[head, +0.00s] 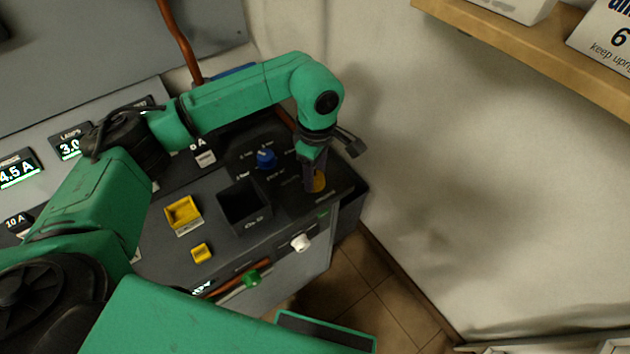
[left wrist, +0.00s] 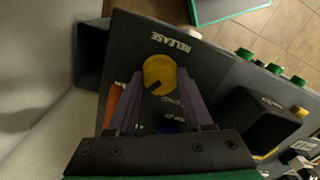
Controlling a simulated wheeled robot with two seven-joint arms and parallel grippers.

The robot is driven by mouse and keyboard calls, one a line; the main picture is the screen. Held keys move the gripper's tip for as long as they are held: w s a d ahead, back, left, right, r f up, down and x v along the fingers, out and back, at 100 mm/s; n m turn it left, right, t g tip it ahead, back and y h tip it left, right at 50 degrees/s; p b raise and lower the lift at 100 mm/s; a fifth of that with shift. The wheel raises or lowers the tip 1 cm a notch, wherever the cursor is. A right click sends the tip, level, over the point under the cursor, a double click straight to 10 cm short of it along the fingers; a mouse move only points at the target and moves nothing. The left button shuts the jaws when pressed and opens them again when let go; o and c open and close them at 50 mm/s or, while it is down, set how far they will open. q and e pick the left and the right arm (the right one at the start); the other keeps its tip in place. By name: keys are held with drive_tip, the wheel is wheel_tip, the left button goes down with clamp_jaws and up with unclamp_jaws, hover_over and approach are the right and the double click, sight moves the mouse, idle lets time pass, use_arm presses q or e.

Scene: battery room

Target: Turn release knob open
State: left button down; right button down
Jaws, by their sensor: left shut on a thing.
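The round yellow release knob (head: 319,182) sits on the dark top of the console, near its right end in the head view. In the left wrist view the knob (left wrist: 159,72) lies beside the word RELEASE and bears a short dark mark near its edge. My left gripper (head: 315,178) points down at the knob, with its fingers (left wrist: 160,88) on either side of it, shut on it. The gripper hides part of the knob in the head view. My right gripper is not in view.
A blue knob (head: 266,158) and an open black bin (head: 244,222) stand left of the release knob. A yellow square tray (head: 183,213) and a small yellow block (head: 201,253) are further left. A wooden shelf (head: 540,60) hangs at upper right. White wall borders the console's right side.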

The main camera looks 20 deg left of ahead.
sight(317, 175)
use_arm(q)
drive_tip(key=shift+m+b, duration=1.2)
drive_tip(key=shift+m, duration=0.2)
drive_tip(key=shift+c, duration=1.5)
unclamp_jaws()
drive_tip(key=shift+r, duration=0.1)
wheel_tip(317, 175, up, 14)
drive_tip(key=shift+d+r+b, duration=0.15)
drive_tip(key=shift+r+b, duration=0.1)
drive_tip(key=shift+b, duration=0.1)
drive_tip(key=shift+w+f, duration=0.1)
drive_tip(key=shift+w, duration=0.05)
